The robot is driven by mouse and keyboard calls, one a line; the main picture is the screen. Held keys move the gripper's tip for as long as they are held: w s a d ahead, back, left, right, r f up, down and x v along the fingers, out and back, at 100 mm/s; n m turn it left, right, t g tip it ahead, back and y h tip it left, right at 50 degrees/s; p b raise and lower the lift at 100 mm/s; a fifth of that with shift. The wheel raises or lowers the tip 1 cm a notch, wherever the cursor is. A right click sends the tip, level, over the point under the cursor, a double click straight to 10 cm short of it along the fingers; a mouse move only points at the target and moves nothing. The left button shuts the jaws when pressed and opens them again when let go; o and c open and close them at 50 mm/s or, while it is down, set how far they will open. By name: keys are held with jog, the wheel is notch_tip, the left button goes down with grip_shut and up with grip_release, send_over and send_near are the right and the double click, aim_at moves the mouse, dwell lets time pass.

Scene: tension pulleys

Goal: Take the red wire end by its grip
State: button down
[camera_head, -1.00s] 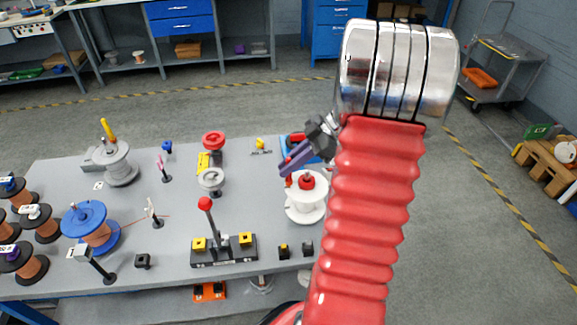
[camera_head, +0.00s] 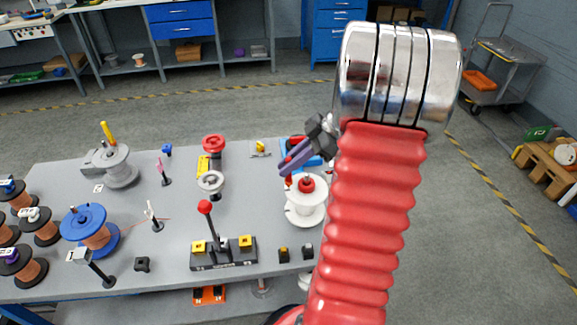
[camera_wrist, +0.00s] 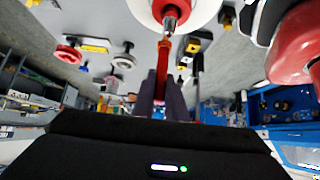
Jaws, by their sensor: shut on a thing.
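My gripper (camera_head: 284,167) has dark purple fingers and reaches over the right part of the table, just above and left of a white spool (camera_head: 303,216) with a red knob. In the wrist view its fingers (camera_wrist: 162,88) are closed on a slim red grip (camera_wrist: 162,62), which I take for the red wire end. A metal tip (camera_wrist: 170,20) sticks out of the grip towards the white spool (camera_wrist: 198,12). In the head view a small red piece (camera_head: 288,181) shows below the fingertips, beside the spool. I cannot make out a wire on it.
The grey table (camera_head: 120,200) holds a lever block (camera_head: 223,262) with a red knob, a grey pulley (camera_head: 211,182), a red wheel (camera_head: 213,143) and a blue spool (camera_head: 90,226). A thin post (camera_head: 152,214) stands beside the blue spool. Several copper spools fill the left edge.

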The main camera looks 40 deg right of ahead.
jog(key=shift+r, duration=0.75)
dwell(0.5)
jog(key=shift+a, duration=0.1)
